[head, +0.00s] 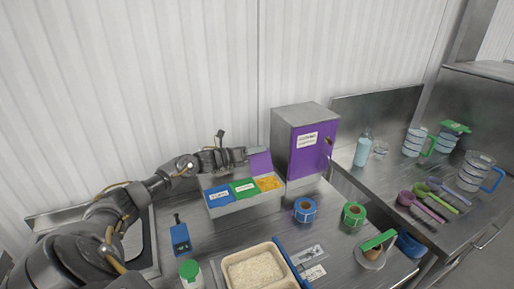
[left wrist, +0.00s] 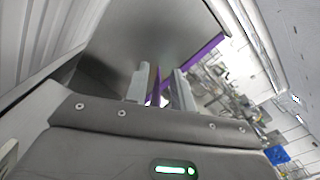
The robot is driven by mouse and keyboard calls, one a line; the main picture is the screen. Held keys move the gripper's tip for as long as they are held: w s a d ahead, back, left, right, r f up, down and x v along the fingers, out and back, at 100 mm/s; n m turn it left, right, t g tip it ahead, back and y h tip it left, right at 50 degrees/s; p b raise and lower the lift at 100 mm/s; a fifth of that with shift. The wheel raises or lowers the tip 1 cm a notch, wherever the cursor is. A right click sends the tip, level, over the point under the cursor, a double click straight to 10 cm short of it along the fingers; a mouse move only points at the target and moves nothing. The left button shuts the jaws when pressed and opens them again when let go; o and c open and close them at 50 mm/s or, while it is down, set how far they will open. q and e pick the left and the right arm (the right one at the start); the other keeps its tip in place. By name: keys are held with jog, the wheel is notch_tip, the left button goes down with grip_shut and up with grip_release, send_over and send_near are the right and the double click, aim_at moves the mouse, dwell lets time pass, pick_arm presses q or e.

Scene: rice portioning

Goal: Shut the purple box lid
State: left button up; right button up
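A long grey box (head: 232,207) stands on the steel table with a blue lid (head: 219,195), a green lid (head: 244,188) and an orange section (head: 268,183) in a row. The purple lid (head: 262,163) stands raised at the box's right end, behind the orange section. My left gripper (head: 246,154) is beside the purple lid's upper left edge. In the left wrist view its two fingers (left wrist: 160,88) are apart, with a thin purple strip (left wrist: 154,85) between them. Whether they touch it cannot be told. My right gripper is not in view.
A grey cabinet with a purple door (head: 308,150) stands close behind and right of the box. A side counter with jugs and scoops is right.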

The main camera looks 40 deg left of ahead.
pick_arm(q)
grip_shut()
dwell(1.5)
